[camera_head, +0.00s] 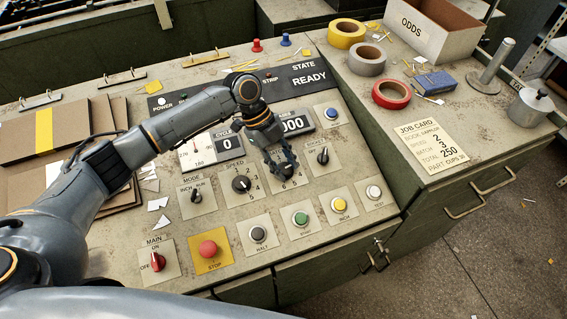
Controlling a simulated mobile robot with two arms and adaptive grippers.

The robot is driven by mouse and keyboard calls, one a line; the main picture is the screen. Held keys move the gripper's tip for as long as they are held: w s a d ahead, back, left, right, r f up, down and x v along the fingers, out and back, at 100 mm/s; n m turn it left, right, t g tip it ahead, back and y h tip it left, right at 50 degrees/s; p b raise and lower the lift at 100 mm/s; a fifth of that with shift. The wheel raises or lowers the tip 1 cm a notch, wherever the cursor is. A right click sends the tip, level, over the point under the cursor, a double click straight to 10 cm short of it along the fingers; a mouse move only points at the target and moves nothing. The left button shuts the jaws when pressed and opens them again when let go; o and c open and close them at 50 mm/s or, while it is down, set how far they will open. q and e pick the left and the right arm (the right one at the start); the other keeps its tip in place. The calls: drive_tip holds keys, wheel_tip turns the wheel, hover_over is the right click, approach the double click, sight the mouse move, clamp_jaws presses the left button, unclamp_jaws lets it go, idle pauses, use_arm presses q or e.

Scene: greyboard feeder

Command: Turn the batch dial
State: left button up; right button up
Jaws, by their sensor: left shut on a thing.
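My left gripper (284,168) reaches down onto the panel and is shut on a dark dial (287,171), between the speed dial (241,184) and another black switch (323,156). The fingers cover most of this dial and its label, so its pointer setting cannot be read; a few scale numbers show around it. By its place beside the speed dial it looks like the batch dial. The job card (429,144) at the right reads speed 2, batch 3, total 250. My right gripper is not in view.
The state display (308,77) reads READY and the cycle counter (227,143) shows 0. Push buttons line the panel front, including a red stop button (208,249) and a green one (300,218). Tape rolls (391,93) and an ODDS box (425,30) stand at the back right.

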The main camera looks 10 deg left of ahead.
use_arm(q)
drive_tip(key=o, duration=1.1)
drive_tip(key=shift+o, duration=0.2)
drive_tip(key=v, duration=1.2)
drive_tip(key=shift+f, duration=0.1)
